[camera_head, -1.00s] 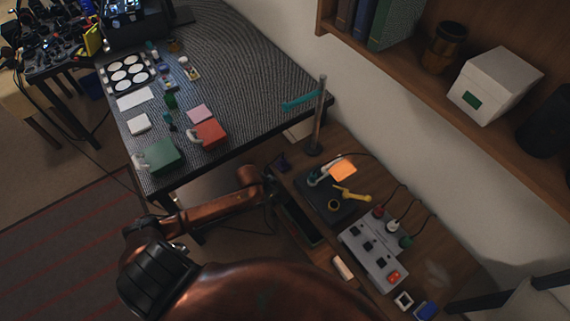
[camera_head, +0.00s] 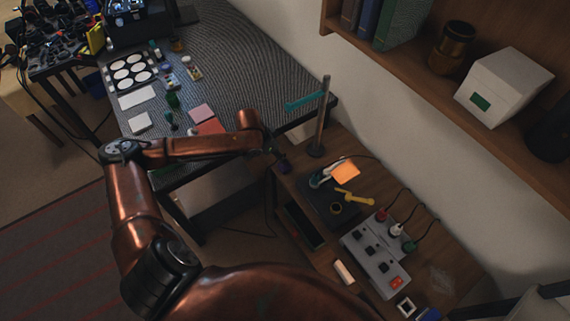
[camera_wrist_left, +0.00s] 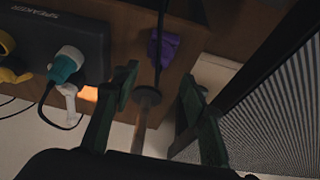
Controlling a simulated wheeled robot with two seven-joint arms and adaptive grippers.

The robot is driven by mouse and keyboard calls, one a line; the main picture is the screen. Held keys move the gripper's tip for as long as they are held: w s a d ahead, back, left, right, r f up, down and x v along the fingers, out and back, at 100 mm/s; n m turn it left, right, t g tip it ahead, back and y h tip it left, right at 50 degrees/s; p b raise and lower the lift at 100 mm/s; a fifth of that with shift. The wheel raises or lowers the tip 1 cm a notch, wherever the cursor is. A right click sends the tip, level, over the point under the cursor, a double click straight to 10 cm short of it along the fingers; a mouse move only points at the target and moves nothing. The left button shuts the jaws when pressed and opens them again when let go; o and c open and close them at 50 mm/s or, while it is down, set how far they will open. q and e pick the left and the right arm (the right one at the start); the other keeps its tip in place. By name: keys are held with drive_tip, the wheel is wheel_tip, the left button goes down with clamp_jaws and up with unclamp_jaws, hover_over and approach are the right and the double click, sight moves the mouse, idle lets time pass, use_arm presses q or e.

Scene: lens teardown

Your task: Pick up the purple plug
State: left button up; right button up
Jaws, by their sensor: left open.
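The purple plug (camera_wrist_left: 165,47) lies on the wooden bench, in the upper middle of the left wrist view, with a dark cord or rod running past it. It shows small and dark in the head view (camera_head: 284,167), at the bench's left edge. My left gripper (camera_wrist_left: 160,94) is open, its two greenish fingers apart and the plug beyond their tips. Nothing is held between them. In the head view my left gripper (camera_head: 273,153) is small and dark, just above and beside the plug. My right gripper is not in view.
The ribbed grey desk mat (camera_head: 245,70) is at the left.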

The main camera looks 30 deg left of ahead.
sight(281, 166)
use_arm(q)
drive_tip(key=b+x, duration=0.1)
drive_tip(key=x, duration=0.2)
drive_tip(key=shift+w+f, duration=0.15)
drive_tip(key=b+x, duration=0.2)
drive_tip(key=x, duration=0.2)
drive_tip(key=shift+w+f, duration=0.1)
drive_tip(key=shift+f, duration=0.05)
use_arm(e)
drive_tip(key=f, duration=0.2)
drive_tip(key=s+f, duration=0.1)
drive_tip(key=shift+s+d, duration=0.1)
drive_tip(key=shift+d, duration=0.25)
use_arm(q)
drive_tip(key=shift+c, duration=0.3)
clamp_jaws()
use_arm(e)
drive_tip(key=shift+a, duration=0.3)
